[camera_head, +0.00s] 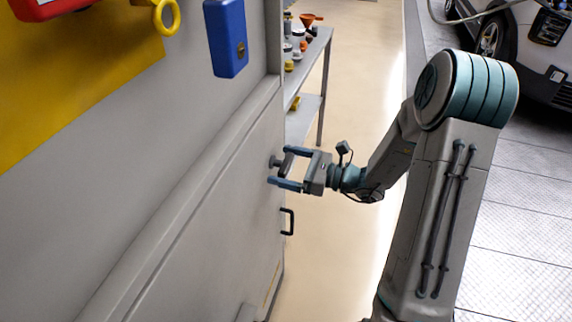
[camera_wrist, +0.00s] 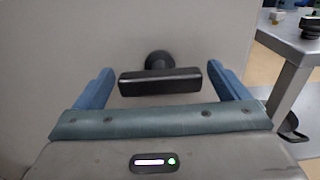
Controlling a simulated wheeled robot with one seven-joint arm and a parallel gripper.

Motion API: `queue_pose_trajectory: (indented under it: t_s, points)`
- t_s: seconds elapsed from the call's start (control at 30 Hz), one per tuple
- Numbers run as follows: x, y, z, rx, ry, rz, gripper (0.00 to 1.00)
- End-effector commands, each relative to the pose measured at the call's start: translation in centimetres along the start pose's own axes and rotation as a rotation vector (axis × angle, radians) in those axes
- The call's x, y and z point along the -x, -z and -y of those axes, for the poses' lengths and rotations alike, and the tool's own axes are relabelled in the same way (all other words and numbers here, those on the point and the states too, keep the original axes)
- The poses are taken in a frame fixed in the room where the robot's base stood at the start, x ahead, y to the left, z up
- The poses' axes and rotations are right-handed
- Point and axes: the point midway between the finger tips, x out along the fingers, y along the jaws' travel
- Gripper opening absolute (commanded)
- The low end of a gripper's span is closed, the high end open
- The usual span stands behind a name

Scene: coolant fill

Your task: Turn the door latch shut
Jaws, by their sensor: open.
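The door latch (camera_wrist: 160,82) is a dark bar on a round dark hub, set on the pale grey door (camera_head: 205,235). In the wrist view the bar lies nearly level. My gripper (camera_head: 280,168) is open in front of the door. Its two blue fingers (camera_wrist: 160,92) stand to the left and right of the bar in the wrist view, with a gap at each end.
A dark pull handle (camera_head: 288,221) sits on the door below the latch. A grey shelf (camera_head: 318,50) with bottles and a funnel stands beyond the door. A blue box (camera_head: 226,38) is on the panel at upper left. Floor beyond the door is clear.

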Motion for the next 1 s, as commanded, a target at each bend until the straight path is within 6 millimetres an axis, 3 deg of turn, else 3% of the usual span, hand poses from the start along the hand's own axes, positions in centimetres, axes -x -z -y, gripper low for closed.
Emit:
queue_pose_trajectory:
  t_s: [0.27, 0.43, 0.47, 0.77, 1.0]
  points:
    - [-0.2, 0.0, -0.01, 0.0, -0.001, 0.0, 0.95]
    - [-0.2, -0.01, -0.01, 0.0, -0.001, 0.0, 0.53]
    - [-0.2, -0.01, -0.01, 0.0, -0.001, 0.0, 0.5]
    - [-0.2, 0.12, -0.03, 0.024, -0.002, 0.0, 0.5]
    - [-0.21, 0.37, -0.01, 0.142, -0.002, 0.001, 0.5]
